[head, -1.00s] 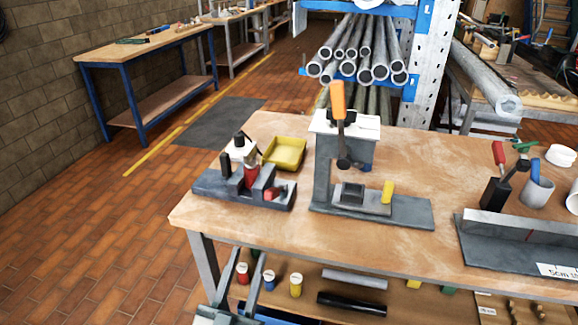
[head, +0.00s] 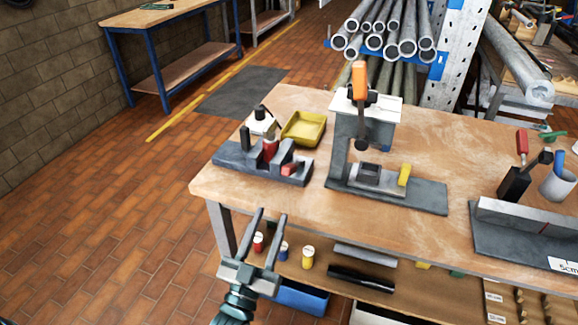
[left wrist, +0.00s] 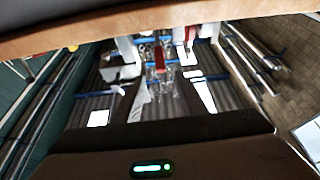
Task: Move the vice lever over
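A dark grey vice-like block (head: 233,165) with red parts and upright black pieces sits at the bench's left end. A grey stand (head: 425,195) with an upright orange-handled lever (head: 359,78) is to its right. I cannot tell for sure which part is the vice lever. My left gripper (head: 270,213) is open and empty, in front of the bench's left front edge and apart from both devices. The left wrist view is a dim, blurred look with a wooden edge (left wrist: 150,25) across its top; no lever is clear there. My right gripper is not in view.
The wooden bench (head: 300,205) has a yellow tray (head: 303,128) behind the grey block. A dark metal channel (head: 520,240) lies at the right. Several small cans and a blue bin (head: 300,298) are below the top. A pipe rack (head: 455,80) stands behind; floor at left is clear.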

